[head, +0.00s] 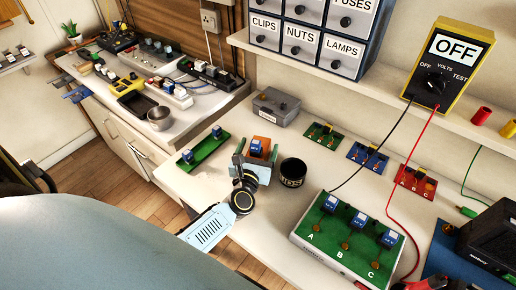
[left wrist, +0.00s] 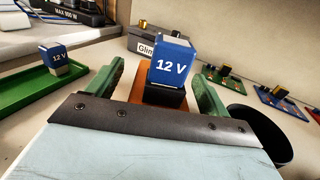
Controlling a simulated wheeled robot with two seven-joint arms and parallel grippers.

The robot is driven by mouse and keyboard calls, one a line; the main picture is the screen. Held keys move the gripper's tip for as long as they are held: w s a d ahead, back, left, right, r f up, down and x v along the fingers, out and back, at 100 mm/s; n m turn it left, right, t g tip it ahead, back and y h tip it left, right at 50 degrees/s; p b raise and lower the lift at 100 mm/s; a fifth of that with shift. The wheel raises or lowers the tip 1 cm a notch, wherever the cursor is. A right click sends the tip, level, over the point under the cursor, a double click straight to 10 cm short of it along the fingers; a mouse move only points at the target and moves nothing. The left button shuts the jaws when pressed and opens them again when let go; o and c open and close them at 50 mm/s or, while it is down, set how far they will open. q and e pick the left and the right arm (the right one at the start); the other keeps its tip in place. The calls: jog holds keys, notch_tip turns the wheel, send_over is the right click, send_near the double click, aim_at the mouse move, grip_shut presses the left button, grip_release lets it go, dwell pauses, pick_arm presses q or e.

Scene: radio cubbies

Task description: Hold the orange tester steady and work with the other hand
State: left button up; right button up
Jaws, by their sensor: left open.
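The orange tester (head: 263,141) stands on the near worktop with a blue block on it. In the left wrist view the block (left wrist: 171,66) reads 12 V, and orange (left wrist: 138,91) shows behind and beside its dark base. My left gripper (head: 256,157) is open at the tester, with one green finger on each side. In the left wrist view my gripper (left wrist: 158,96) shows gaps between the fingers and the block. The tester's lower front is hidden by my gripper.
A black cup (head: 292,173) stands close right of my gripper. A green tray (head: 203,152) with a blue block lies left. A green board marked A, B, C (head: 330,238) is at front right. A meter reading OFF (head: 449,65) on the shelf trails black and red leads.

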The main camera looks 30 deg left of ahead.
pick_arm(q)
jog(key=shift+c, duration=1.1)
pick_arm(e)
jog(key=shift+s, duration=0.3)
pick_arm(q)
jog(key=c, duration=0.9)
pick_arm(e)
jog(key=shift+c, duration=0.3)
jog(key=shift+w, duration=0.2)
grip_shut()
